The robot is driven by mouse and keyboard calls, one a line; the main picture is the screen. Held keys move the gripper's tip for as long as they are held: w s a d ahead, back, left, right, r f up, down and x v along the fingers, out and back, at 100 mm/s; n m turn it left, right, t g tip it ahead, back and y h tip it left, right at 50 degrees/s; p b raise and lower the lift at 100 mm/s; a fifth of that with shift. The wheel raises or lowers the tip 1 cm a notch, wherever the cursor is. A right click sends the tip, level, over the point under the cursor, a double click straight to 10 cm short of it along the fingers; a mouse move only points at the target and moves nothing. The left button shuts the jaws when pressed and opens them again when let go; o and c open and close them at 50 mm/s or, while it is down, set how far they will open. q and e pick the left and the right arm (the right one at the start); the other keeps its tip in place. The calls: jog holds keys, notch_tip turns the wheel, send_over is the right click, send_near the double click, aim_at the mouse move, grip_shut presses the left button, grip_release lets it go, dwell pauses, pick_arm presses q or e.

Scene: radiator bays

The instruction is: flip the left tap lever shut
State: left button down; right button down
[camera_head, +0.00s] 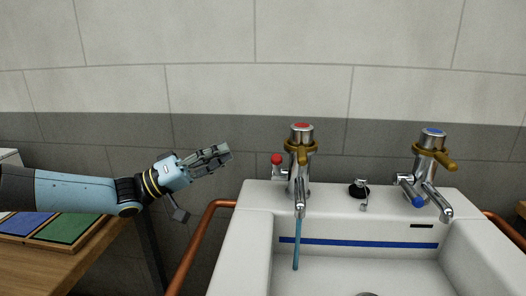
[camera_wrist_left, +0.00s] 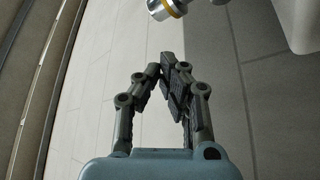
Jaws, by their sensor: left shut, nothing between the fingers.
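The left tap (camera_head: 301,160) is chrome with a red-marked top, and stands at the left of the sink's back ledge. Its brass lever (camera_head: 301,150) sits just below the cap and points toward me. A thin blue stream of water (camera_head: 296,244) runs from its spout. My left gripper (camera_head: 222,152) is shut and empty, left of the tap and apart from it, at about the lever's height. In the left wrist view its fingertips (camera_wrist_left: 169,62) meet, and part of a chrome fitting with a brass band (camera_wrist_left: 166,8) shows at the top edge. My right gripper is not in view.
The right tap (camera_head: 426,165), blue-marked, has a brass lever (camera_head: 445,161) pointing right. A small black-based fitting (camera_head: 359,190) stands between the taps. A red knob (camera_head: 277,159) sits beside the left tap. Copper pipes (camera_head: 192,243) flank the white sink (camera_head: 241,235). A wooden table (camera_head: 62,262) is at lower left.

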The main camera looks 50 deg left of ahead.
aim_at(279, 168)
pick_arm(q)
jog(key=b+x, duration=0.1)
jog(key=x, duration=0.9)
jog(key=d+f, duration=0.1)
jog(key=s+d+f, duration=0.1)
jog(key=shift+s+d+f, duration=0.3)
jog(key=shift+s+f, duration=0.05)
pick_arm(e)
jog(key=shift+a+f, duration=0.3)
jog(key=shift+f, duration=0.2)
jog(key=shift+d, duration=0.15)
pick_arm(q)
jog(key=shift+s, duration=0.1)
